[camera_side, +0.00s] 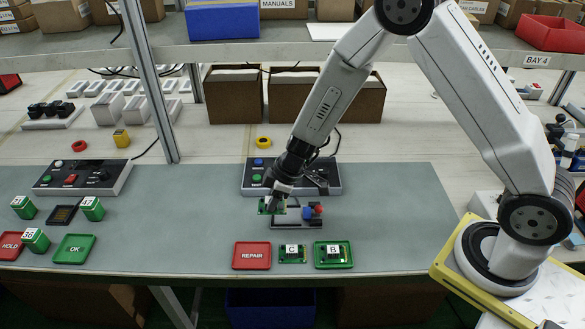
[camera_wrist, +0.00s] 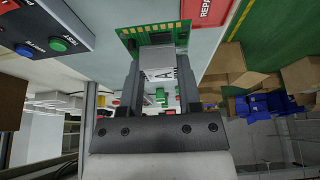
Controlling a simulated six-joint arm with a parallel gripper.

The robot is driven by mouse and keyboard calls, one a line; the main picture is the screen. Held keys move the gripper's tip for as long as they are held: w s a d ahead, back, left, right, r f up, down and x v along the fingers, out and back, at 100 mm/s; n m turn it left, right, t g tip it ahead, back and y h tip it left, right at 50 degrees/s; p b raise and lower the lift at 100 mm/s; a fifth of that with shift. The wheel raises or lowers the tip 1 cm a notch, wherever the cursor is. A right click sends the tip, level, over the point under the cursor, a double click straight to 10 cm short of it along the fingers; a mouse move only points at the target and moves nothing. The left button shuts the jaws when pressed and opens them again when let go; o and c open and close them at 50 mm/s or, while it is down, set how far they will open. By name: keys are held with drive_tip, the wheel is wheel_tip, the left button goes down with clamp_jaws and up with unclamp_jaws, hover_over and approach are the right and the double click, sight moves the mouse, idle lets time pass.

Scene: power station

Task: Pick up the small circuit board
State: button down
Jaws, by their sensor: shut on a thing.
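My gripper (camera_side: 275,196) is shut on a small green circuit board (camera_side: 266,208) and holds it at the left end of a small dark fixture (camera_side: 297,223). Whether the board touches the fixture, I cannot tell. In the wrist view the green circuit board (camera_wrist: 150,33) shows beyond the fingers of my gripper (camera_wrist: 160,62), with a white piece marked A between them. Two more small green boards are at the front of the bench: one marked C (camera_side: 292,260), and one marked B (camera_side: 333,262) in a green tray (camera_side: 347,246).
A red REPAIR tray (camera_side: 252,264) lies left of board C. A grey control box (camera_side: 333,187) stands behind the fixture. A green OK tray (camera_side: 74,258), several green-and-white blocks (camera_side: 36,241) and another control box (camera_side: 112,186) are at left. The bench is clear right of the fixture.

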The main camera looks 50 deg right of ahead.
drive_tip(key=shift+s+d+r, duration=0.1)
drive_tip(key=shift+s+r, duration=0.25)
drive_tip(key=shift+s, duration=0.4)
drive_tip(key=shift+s+d+r, duration=0.15)
drive_tip(key=shift+s+r, duration=0.15)
drive_tip(key=shift+s, duration=0.45)
drive_tip(key=shift+s+d+r, duration=0.1)
drive_tip(key=shift+s+r, duration=0.25)
drive_tip(key=shift+s, duration=0.4)
drive_tip(key=shift+w, duration=0.1)
hover_over(289, 216)
wheel_tip(289, 216, down, 5)
drive_tip(key=shift+w+r, duration=0.1)
drive_tip(key=shift+r, duration=0.05)
drive_tip(key=shift+f, duration=3.05)
drive_tip(key=shift+f, duration=0.65)
